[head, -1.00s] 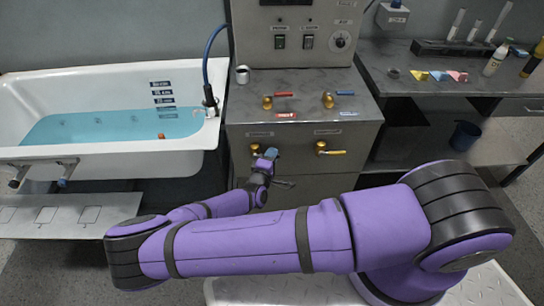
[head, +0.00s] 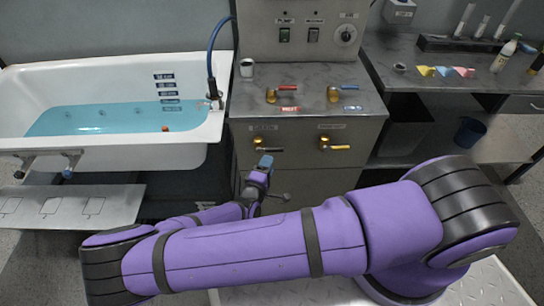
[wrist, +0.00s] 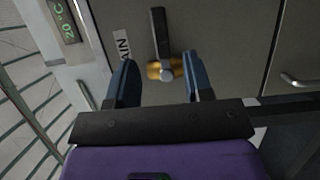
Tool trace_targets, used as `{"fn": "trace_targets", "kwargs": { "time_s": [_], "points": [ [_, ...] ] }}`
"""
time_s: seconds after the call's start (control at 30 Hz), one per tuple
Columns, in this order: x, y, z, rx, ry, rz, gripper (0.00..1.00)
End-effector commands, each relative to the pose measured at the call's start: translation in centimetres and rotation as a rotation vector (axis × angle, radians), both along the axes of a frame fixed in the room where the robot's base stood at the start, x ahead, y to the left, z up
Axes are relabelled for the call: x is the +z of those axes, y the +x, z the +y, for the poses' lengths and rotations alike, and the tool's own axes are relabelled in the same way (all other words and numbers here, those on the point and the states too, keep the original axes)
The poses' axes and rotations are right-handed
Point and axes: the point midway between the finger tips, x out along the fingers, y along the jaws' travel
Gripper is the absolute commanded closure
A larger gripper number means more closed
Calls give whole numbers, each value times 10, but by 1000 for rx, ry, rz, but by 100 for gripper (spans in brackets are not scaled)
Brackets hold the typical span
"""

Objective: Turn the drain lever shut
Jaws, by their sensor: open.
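The drain lever is the left valve on the cabinet front, with a brass body (head: 259,143) and a dark handle (head: 272,149) pointing right. In the wrist view the brass body (wrist: 155,71) lies between the fingertips, and the black handle (wrist: 160,30) extends up the picture, beyond the fingers. A partly hidden label ending in "AIN" (wrist: 122,47) is beside it. My gripper (wrist: 160,70) is open and empty, one blue finger on each side of the brass part. In the head view my gripper (head: 265,163) is just below the lever. I cannot tell whether a finger touches it.
The water-filled bathtub (head: 205,130) is left. A side bench (head: 410,85) is right.

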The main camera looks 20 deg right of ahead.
Motion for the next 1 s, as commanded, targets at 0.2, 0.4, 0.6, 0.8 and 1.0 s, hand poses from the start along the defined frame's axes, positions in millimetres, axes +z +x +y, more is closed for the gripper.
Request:
{"fn": "trace_targets", "kwargs": {
  "time_s": [0.2, 0.4, 0.6, 0.8, 1.0],
  "points": [
    [0, -17, 15, 1, 0, 0, 53],
    [0, -21, 18, -1, 0, 0, 53],
    [0, -21, 18, 0, 0, 0, 53],
    [0, -21, 18, -1, 0, 0, 53],
    [10, -22, 18, -54, 28, 13, 53]
  ]
}}
